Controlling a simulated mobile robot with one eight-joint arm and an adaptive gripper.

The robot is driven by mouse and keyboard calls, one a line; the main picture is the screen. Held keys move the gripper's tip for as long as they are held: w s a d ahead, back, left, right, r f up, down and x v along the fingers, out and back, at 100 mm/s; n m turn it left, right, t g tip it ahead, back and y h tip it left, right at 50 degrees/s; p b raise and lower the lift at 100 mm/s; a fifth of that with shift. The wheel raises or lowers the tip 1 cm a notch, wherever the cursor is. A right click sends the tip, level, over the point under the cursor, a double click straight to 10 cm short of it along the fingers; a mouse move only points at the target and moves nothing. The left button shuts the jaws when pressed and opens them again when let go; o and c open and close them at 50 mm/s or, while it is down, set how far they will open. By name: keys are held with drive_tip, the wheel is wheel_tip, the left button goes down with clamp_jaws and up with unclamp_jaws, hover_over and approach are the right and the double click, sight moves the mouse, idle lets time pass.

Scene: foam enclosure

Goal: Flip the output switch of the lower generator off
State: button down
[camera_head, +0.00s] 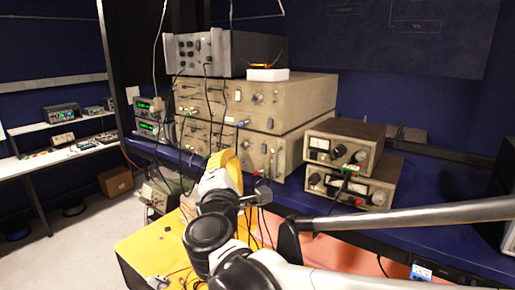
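Two wide beige instruments with knobs and connectors are stacked at the centre in the head view. The lower one (233,146) appears to be the lower generator; the upper one (255,98) rests on it. Its output switch is too small to make out. My white and black arm reaches up from the bottom, and its end stands in front of the lower unit, covering part of its front. My gripper (262,193) seems to be the dark part near its lower edge. I cannot tell its opening or any contact.
Two brown-cased meters (345,141) are stacked on the blue bench (450,240) at right. A grey instrument (222,52) tops the beige stack. Small green-display units (148,107) stand left. Cables hang across the fronts. An orange-yellow surface (150,245) lies below my arm.

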sight(255, 144)
drive_tip(key=shift+w+d+f+b, duration=0.2)
drive_tip(key=shift+w+d, duration=0.7)
drive_tip(key=shift+w, duration=0.25)
drive_tip(key=shift+w+d+f+b, duration=0.15)
drive_tip(key=shift+w+d+b, duration=0.1)
drive_tip(key=shift+w+d, duration=0.8)
drive_tip(key=shift+w+d+f+b, duration=0.2)
drive_tip(key=shift+w+d, duration=0.55)
drive_tip(key=shift+w, duration=0.5)
drive_tip(key=shift+w+d, duration=0.1)
drive_tip(key=shift+w+d+f, duration=0.1)
drive_tip(key=shift+w+d, duration=0.05)
drive_tip(key=shift+w, duration=0.1)
drive_tip(key=shift+w+d, duration=0.2)
drive_tip(key=shift+a, duration=0.1)
drive_tip(key=shift+s+a, duration=0.35)
drive_tip(key=shift+s, duration=0.25)
